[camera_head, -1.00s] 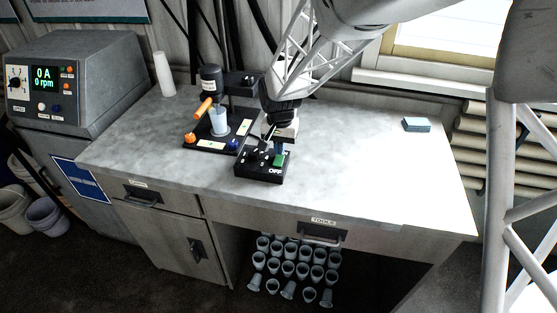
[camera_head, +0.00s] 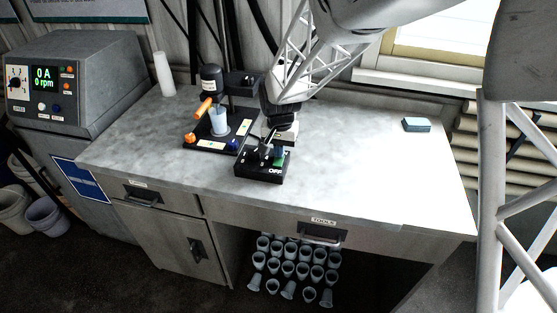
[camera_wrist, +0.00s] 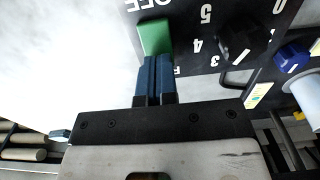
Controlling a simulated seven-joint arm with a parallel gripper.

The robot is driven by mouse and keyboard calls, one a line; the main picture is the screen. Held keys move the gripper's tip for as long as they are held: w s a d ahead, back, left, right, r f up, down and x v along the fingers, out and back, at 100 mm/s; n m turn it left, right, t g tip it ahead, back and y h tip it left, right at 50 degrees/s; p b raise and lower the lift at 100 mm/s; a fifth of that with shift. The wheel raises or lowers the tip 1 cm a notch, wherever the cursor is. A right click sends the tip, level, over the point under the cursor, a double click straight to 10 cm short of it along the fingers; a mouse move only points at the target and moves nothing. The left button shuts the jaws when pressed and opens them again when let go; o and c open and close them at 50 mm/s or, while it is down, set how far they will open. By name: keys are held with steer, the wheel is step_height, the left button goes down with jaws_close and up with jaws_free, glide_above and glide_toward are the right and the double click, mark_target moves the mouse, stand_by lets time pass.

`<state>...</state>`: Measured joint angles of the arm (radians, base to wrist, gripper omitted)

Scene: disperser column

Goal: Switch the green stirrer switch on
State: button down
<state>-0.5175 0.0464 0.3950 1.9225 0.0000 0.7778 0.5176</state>
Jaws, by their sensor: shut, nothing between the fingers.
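The green switch (camera_wrist: 156,37) sits on the black control box (camera_head: 262,177), beside the OFF label, which is upside down in the wrist view. In the head view the green switch (camera_head: 279,161) is partly hidden by my gripper (camera_head: 279,150). My gripper, also in the wrist view (camera_wrist: 154,62), is shut and empty, with its blue fingertips together. The tips are at the edge of the green switch; I cannot tell if they touch it. A black knob (camera_wrist: 238,44) with numbers around it is on the same box.
Behind the box stands a stirrer stand (camera_head: 211,80) with a clear beaker (camera_head: 219,121) and an orange-handled part (camera_head: 203,107). A grey unit (camera_head: 75,85) at left reads 0 A and 0 rpm. The right bench top is mostly clear.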

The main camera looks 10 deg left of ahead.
steer(key=shift+f, duration=0.25)
steer(key=shift+r, duration=3.5)
steer(key=shift+d, duration=0.1)
